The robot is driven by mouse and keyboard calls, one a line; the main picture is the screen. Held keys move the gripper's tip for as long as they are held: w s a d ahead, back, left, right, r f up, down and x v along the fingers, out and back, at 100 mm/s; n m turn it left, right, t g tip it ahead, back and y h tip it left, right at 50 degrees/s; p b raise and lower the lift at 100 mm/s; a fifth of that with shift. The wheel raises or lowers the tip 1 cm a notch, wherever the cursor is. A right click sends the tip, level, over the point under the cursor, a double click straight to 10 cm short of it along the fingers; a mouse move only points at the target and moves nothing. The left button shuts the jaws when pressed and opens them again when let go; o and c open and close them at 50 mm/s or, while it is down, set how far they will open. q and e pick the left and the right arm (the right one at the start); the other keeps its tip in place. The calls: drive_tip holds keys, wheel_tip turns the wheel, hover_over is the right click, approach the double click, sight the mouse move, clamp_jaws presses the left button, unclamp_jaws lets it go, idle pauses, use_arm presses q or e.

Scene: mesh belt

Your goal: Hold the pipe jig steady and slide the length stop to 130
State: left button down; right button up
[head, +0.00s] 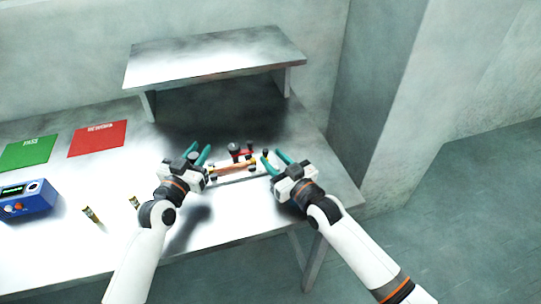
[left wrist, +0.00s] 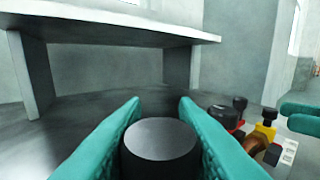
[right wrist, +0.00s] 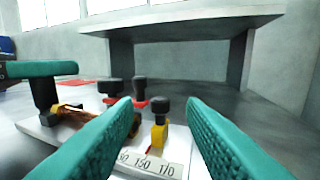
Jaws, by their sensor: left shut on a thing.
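The pipe jig (head: 228,179) is a pale plate on the table with a copper pipe (head: 236,167), red clamp parts (right wrist: 139,104) with black knobs and a printed scale (right wrist: 150,165); 150 and 170 are readable. The length stop (right wrist: 159,136) is a yellow block with a black knob, standing behind the scale. It also shows in the left wrist view (left wrist: 265,131). My left gripper (head: 197,153) is shut on a black post (left wrist: 160,150) at the jig's left end. My right gripper (head: 273,158) is open at the right end, its fingers apart with the stop between them in view, not gripped.
A raised metal shelf (head: 215,55) stands behind the jig. A green sheet (head: 30,152), a red sheet (head: 98,138), a blue device (head: 28,200) and two small cylinders (head: 92,215) lie to the left. The table's right edge is close to my right gripper.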

drive_tip(key=shift+x, duration=1.1)
clamp_jaws()
drive_tip(key=shift+s+a, duration=0.2)
drive_tip(key=shift+a, duration=0.4)
drive_tip(key=shift+s+a, duration=0.2)
drive_tip(key=shift+a, duration=0.4)
unclamp_jaws()
drive_tip(key=shift+d, duration=0.1)
drive_tip(key=v, duration=1.2)
